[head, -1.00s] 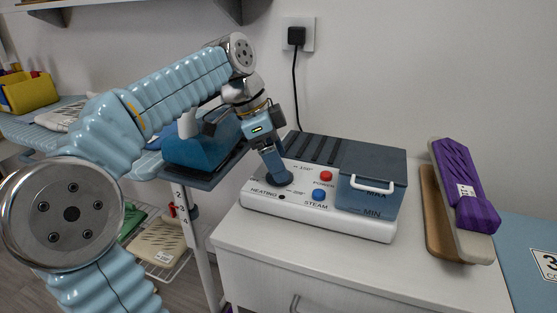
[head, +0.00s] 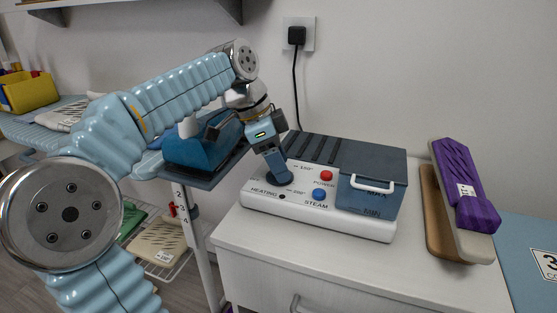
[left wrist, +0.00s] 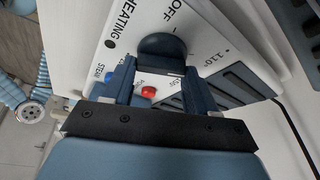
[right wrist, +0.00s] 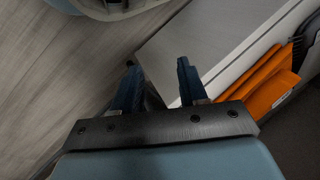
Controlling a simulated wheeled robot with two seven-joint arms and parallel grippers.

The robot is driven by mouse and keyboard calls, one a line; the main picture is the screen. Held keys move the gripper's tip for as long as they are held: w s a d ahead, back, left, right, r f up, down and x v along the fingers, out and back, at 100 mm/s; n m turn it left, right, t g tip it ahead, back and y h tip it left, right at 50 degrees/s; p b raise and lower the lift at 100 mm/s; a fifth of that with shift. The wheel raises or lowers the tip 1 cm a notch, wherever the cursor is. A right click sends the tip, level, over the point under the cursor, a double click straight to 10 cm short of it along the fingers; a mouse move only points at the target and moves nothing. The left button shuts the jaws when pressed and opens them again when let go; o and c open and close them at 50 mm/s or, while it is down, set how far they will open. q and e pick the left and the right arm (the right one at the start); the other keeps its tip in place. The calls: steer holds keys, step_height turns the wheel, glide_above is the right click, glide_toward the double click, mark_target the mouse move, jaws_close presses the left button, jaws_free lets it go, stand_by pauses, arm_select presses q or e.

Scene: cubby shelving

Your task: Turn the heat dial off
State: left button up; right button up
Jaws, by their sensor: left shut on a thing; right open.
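The dark blue round heat dial (head: 286,181) is on the left of the white steam station's front panel (head: 254,200), above the word HEATING. It also shows in the left wrist view (left wrist: 161,44), with an OFF mark and a 110° mark beside it. My left gripper (head: 276,172) reaches down onto the dial and is shut on it; its two fingers (left wrist: 157,70) show at the dial in the left wrist view. The fingers partly hide the dial in the head view. My right gripper (right wrist: 157,72) is open and empty, away from the station.
The station has a red power button (head: 326,175), a blue steam button (head: 320,194) and a dark tank (head: 385,206) with a white handle. A purple-topped iron-like object (head: 465,185) stands to the right. An ironing board with a blue iron (head: 197,150) is at left. Orange folders (right wrist: 268,85) lie near my right gripper.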

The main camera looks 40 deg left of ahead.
arm_select(q)
steer(key=n+t+y, duration=0.1)
steer(key=n, duration=0.2)
steer(key=shift+n+b, duration=0.3)
steer(key=shift+n, duration=0.1)
steer(key=n+y, duration=0.1)
steer(key=n, duration=0.3)
steer(key=shift+d+n+t+y, duration=0.1)
steer(key=shift+n+t+y, duration=0.2)
steer(key=shift+y, duration=0.1)
steer(key=n+y, duration=0.1)
steer(key=n, duration=0.3)
steer(key=shift+y, duration=0.3)
steer(key=shift+n+y+p, duration=0.3)
steer(key=shift+n+y, duration=0.3)
steer(key=shift+n, duration=1.2)
steer(key=shift+g, duration=0.5)
steer(key=o, duration=1.1)
steer(key=shift+c, duration=0.2)
